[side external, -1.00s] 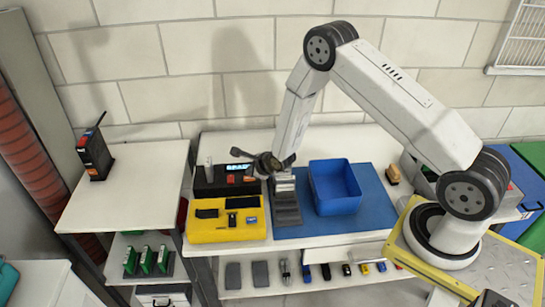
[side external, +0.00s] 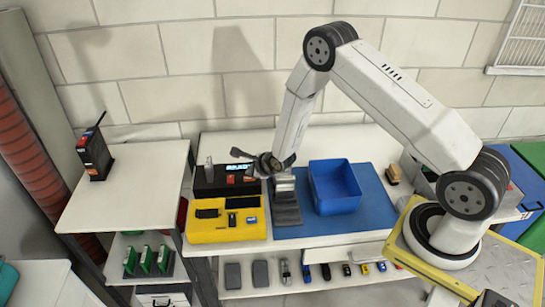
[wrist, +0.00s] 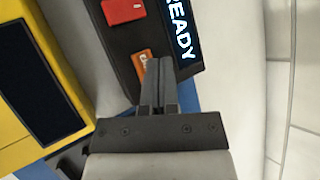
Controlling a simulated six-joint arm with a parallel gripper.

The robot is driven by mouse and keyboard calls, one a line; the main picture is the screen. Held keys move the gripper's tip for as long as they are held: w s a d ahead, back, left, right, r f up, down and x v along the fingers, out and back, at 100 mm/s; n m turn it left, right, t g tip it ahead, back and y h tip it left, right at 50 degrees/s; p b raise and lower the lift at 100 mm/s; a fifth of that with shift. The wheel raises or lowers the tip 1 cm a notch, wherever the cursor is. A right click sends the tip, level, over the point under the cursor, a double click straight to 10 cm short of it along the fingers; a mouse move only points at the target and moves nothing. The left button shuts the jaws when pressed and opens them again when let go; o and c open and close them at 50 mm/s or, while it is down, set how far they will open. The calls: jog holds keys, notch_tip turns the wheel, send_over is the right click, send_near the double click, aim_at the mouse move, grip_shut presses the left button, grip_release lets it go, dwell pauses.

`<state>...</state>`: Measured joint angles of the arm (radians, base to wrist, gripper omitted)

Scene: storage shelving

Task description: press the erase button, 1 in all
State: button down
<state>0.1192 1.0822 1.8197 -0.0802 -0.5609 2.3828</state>
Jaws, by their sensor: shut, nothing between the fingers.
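A black device (side external: 208,186) stands on the bench behind the yellow case. In the wrist view, it carries a red button (wrist: 124,10), an orange button (wrist: 140,58) and a lit display (wrist: 183,35) reading "READY". I cannot read the button labels, so which one is the erase button is unclear. My gripper (wrist: 158,62) is shut and empty. Its tips lie beside the orange button's right edge and partly overlap it in the picture; whether they touch is not clear. In the side view, my wrist is just right of the device and the fingertips are hard to make out.
A yellow case (side external: 225,235) with dark inserts stands in front of the device. A blue bin (side external: 336,207) and a grey metal stand (side external: 286,210) are on a blue mat (side external: 372,215) to the right. The white side table (side external: 125,195) on the left is mostly clear.

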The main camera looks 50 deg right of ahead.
jog(key=shift+f, duration=0.75)
dwell(0.9)
jog(key=shift+r, duration=0.85)
jog(key=shift+r, duration=0.1)
dwell(0.3)
jog(key=shift+r, duration=2.4)
